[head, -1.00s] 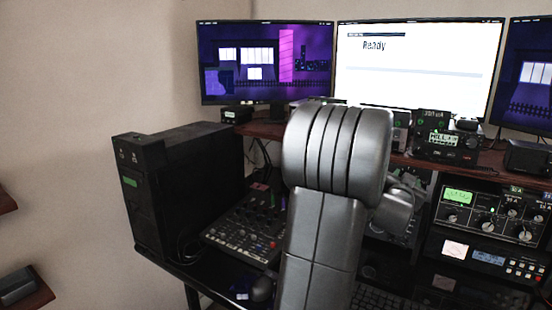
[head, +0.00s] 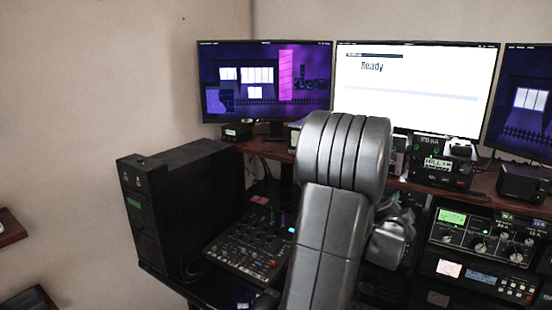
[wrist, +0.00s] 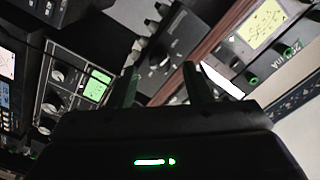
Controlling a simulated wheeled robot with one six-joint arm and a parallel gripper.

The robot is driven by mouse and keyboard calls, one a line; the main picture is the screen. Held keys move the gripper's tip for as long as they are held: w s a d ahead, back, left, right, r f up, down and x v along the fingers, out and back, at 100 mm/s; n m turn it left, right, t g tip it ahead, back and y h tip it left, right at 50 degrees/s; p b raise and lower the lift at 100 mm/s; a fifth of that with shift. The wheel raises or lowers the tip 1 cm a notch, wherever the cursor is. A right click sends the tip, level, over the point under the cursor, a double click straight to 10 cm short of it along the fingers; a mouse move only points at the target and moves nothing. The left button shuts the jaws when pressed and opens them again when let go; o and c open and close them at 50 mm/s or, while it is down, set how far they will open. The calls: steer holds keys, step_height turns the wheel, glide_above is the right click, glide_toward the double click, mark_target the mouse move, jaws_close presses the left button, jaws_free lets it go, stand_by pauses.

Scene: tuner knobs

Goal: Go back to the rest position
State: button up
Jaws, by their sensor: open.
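My gripper (wrist: 160,88) shows in the wrist view with its two dark fingers apart and nothing between them. Beyond the fingers is a dark radio panel with knobs (wrist: 168,60). In the head view my grey arm stands in the middle and hides most of the gripper's area. The tuner with a green-lit meter and several knobs (head: 480,235) is at the right in the head view. Its green display also shows left of the fingers in the wrist view (wrist: 96,86). I cannot tell whether the gripper touches anything.
A black tower (head: 185,205) and a mixer (head: 248,243) stand on the desk at the left. Monitors (head: 265,85) line the back. A small radio (head: 440,168) and a black box (head: 522,184) sit on the wooden shelf (head: 487,187). The wall side at the left is open.

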steer(key=v, duration=0.3)
stand_by(0.5)
